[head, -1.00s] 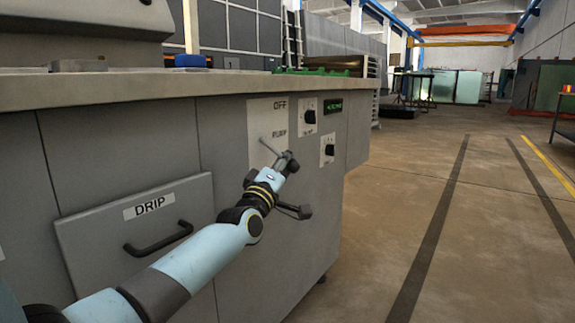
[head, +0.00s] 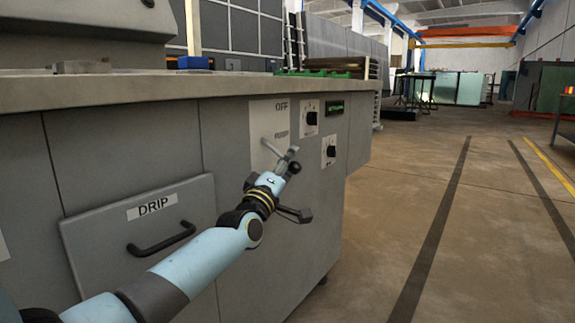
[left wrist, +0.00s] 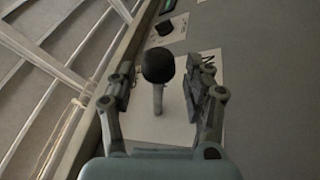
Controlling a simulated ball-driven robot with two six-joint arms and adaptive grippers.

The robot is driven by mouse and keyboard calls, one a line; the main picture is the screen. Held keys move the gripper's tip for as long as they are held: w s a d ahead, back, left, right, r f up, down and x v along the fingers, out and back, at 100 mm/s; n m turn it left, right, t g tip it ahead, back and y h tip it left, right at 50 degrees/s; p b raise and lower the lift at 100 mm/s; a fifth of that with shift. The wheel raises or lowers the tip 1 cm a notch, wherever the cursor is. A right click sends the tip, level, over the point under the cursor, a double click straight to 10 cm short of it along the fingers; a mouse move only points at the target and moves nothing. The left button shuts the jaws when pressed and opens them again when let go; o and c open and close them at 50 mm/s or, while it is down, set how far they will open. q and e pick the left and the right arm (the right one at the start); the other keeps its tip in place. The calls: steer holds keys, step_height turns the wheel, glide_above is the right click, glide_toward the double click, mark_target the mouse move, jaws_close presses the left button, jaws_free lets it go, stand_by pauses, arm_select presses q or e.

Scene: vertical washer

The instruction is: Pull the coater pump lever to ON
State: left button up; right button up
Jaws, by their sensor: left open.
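The pump lever has a grey rod and a round black knob. It sticks out of a pale plate (head: 258,115) lettered OFF and PUMP on the washer's front. In the left wrist view the knob (left wrist: 158,65) sits between the two fingers of my left gripper (left wrist: 160,85), with its rod (left wrist: 158,100) running down behind. The fingers stand apart, with a gap on either side of the knob. In the head view my left gripper (head: 286,160) is at the lever, partly hiding it. No right gripper shows.
Two black dials (head: 310,118) (head: 331,151) and a small green display (head: 336,108) are right of the plate. A DRIP drawer (head: 135,235) with a black handle (head: 160,240) is at lower left. A worktop edge (head: 170,88) overhangs the panel. The floor at right is open.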

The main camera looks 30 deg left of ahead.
arm_select(q)
steer(key=v, duration=1.1)
steer(key=shift+s, duration=0.35)
steer(key=shift+f, duration=0.2)
